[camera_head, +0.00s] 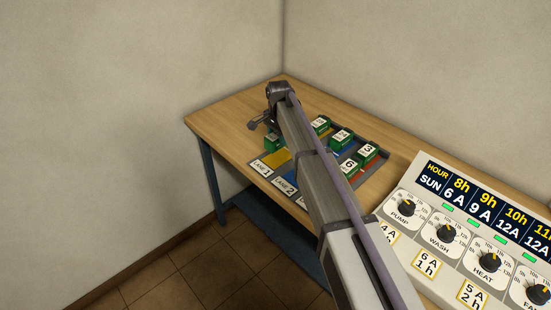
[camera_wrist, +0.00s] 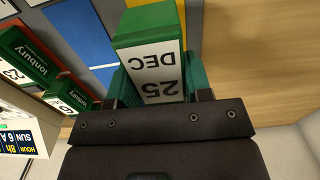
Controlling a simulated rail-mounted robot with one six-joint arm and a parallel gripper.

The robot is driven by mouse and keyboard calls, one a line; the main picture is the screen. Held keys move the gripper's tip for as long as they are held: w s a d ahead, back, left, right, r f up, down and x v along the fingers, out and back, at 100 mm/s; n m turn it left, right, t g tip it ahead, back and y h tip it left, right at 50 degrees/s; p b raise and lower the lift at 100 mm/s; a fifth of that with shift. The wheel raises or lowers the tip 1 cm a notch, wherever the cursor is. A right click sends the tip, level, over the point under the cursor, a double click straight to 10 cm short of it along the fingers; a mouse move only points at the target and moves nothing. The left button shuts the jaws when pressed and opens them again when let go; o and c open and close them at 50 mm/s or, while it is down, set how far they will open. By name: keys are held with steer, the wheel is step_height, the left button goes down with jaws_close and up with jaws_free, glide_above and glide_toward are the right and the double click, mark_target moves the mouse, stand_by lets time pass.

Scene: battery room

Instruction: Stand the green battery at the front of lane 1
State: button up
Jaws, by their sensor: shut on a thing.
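The green battery (camera_head: 271,144) is held in my gripper (camera_head: 263,122). In the wrist view the green battery (camera_wrist: 148,22) shows a white label reading "25 DEC", and the gripper (camera_wrist: 157,100) is shut on it. In the head view it is at the left edge of lane 1's yellow floor (camera_head: 278,158), behind the "LANE 1" label (camera_head: 261,168). I cannot tell whether its base touches anything. My arm hides part of the lanes.
Lane 2 has a blue floor (camera_head: 286,185). Several other green batteries stand in the lanes, one marked 6 (camera_head: 349,166) and one marked 3 (camera_head: 368,151). A control panel (camera_head: 480,235) is at right. The wooden table (camera_head: 225,119) is bare at left.

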steer(key=shift+f+b, duration=2.25)
steer(key=shift+f, duration=0.9)
jaws_close()
steer(key=o, duration=1.3)
jaws_free()
steer(key=shift+r, duration=0.15)
step_height(320, 180, up, 13)
steer(key=p, duration=1.2)
steer(key=shift+f+p, duration=0.2)
steer(key=shift+p, duration=0.2)
steer(key=shift+f, duration=0.1)
